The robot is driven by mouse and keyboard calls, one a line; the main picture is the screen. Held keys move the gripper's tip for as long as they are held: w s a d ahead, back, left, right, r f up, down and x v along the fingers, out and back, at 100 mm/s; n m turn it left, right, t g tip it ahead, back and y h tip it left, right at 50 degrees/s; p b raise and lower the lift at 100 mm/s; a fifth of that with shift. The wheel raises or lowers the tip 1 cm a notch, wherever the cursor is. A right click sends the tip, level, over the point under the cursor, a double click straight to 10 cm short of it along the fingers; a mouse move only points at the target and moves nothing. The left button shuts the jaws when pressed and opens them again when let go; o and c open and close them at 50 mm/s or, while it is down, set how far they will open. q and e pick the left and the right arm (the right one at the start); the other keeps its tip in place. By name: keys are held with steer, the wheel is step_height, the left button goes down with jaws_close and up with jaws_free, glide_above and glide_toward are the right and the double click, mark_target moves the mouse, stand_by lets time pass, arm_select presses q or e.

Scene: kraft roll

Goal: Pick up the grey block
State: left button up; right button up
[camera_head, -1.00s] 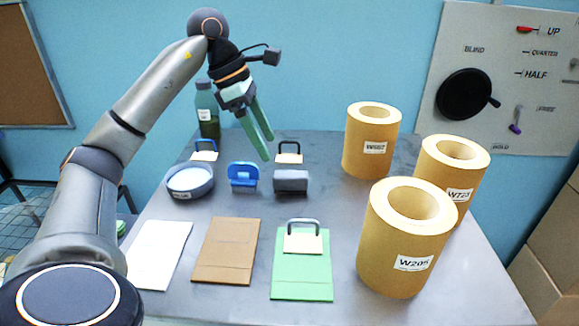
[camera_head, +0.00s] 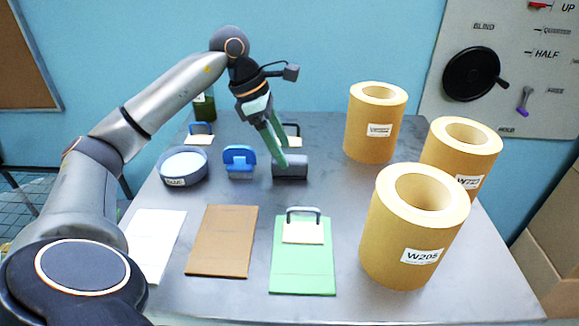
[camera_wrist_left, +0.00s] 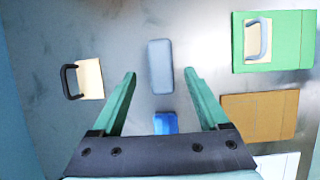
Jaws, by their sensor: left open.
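The grey block (camera_head: 290,168) lies on the grey table, right of a blue-handled tool (camera_head: 240,161). My left gripper (camera_head: 279,151) is open above the block, its green fingertips overlapping the block's top edge in the head view. In the left wrist view the block (camera_wrist_left: 160,66) shows between and just beyond the two open fingers (camera_wrist_left: 160,75), with nothing held. I cannot tell the exact height of the fingertips over it. My right gripper is not in view.
Several kraft rolls (camera_head: 414,235) stand on the right. White, brown (camera_head: 222,241) and green (camera_head: 303,262) sheets lie in front. A round dish (camera_head: 183,166) is at the left. A handled card (camera_head: 292,141) sits behind the block.

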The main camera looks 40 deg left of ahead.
mark_target(289, 158)
arm_select(q)
steer(key=x, duration=0.4)
steer(key=shift+d, duration=0.2)
steer(key=shift+c, duration=0.4)
jaws_close()
